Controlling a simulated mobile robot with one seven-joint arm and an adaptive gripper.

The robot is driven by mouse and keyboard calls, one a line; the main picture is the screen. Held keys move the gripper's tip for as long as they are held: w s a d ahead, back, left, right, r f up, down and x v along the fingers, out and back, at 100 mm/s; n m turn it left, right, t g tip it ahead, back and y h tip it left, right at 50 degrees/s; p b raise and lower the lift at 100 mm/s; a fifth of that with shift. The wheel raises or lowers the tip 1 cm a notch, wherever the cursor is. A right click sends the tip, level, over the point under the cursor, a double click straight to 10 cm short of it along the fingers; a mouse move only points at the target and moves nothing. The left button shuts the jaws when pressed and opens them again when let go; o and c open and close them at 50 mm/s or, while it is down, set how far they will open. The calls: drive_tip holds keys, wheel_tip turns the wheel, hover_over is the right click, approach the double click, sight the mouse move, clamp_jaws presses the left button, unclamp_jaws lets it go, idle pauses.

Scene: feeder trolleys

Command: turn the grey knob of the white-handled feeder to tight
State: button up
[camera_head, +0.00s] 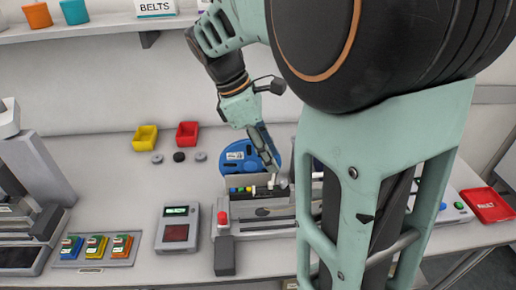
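A feeder trolley (262,222) stands on the bench with a blue reel (234,158) at its back. My arm hides much of the trolley's right side.
A yellow bin (145,138), a red bin (187,134) and small discs (179,156) lie behind. A display box (178,229) and a panel of coloured units (95,248) stand left. A red tray (488,205) is at right. A shelf (105,26) runs above.

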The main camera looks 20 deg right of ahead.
sight(283, 181)
drive_tip(key=x, duration=0.8)
drive_tip(key=shift+d+f, duration=0.1)
drive_tip(key=shift+f, duration=0.15)
clamp_jaws()
